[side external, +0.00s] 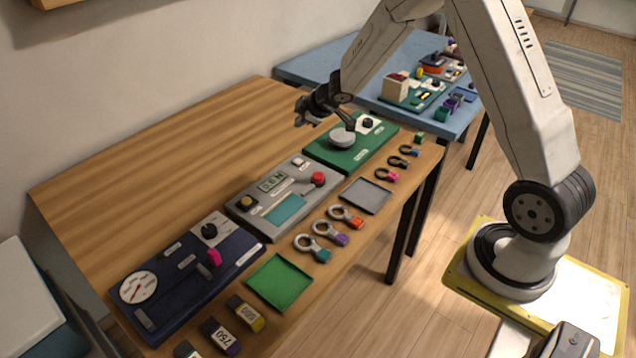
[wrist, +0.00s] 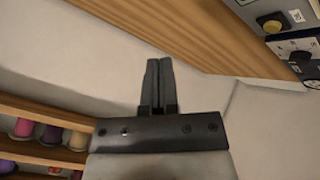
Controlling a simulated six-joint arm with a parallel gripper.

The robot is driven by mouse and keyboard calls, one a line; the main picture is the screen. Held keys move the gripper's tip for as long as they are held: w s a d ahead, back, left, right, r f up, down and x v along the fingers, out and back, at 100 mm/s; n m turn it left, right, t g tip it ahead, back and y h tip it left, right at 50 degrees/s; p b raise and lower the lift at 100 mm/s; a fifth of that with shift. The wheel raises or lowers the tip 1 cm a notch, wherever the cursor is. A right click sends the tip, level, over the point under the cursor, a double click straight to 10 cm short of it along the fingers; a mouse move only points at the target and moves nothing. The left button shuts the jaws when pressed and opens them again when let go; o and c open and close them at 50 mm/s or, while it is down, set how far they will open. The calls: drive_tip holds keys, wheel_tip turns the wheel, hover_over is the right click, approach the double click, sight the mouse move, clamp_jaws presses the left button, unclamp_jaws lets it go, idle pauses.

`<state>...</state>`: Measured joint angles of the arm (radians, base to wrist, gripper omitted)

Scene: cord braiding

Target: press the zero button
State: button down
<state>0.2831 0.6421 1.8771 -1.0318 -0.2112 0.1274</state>
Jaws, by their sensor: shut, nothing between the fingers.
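The grey panel (side external: 262,222) lies on the wooden table in the side view. It carries a small display (side external: 271,182), a yellow button (side external: 246,202), a red knob (side external: 318,179), a small pale button (side external: 298,162) and a teal plate (side external: 286,210). The labels are too small to read, so I cannot tell which button is the zero one. The yellow button also shows at the top right of the wrist view (wrist: 270,22). My gripper (side external: 303,111) is above the table behind the green panel, apart from the buttons. In the wrist view its fingers (wrist: 159,64) are shut and empty.
A green panel (side external: 370,148) with a round grey disc (side external: 342,137) stands on the right, a dark blue panel (side external: 185,285) on the left. Trays, rings and labelled blocks line the front edge. The table's back strip (side external: 170,160) is clear.

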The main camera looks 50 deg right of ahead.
sight(301, 161)
drive_tip(key=w+d+f+n+y, duration=0.2)
drive_tip(key=w+d+f+n, duration=0.1)
drive_tip(key=f, duration=0.1)
drive_tip(key=shift+w+d+f+n, duration=0.25)
drive_tip(key=shift+w+f+n, duration=0.05)
drive_tip(key=shift+w+f, duration=0.1)
drive_tip(key=shift+r, duration=0.1)
drive_tip(key=shift+f, duration=0.2)
drive_tip(key=shift+f, duration=4.25)
drive_tip(key=shift+f, duration=0.8)
drive_tip(key=shift+r, duration=0.8)
drive_tip(key=shift+r, duration=0.15)
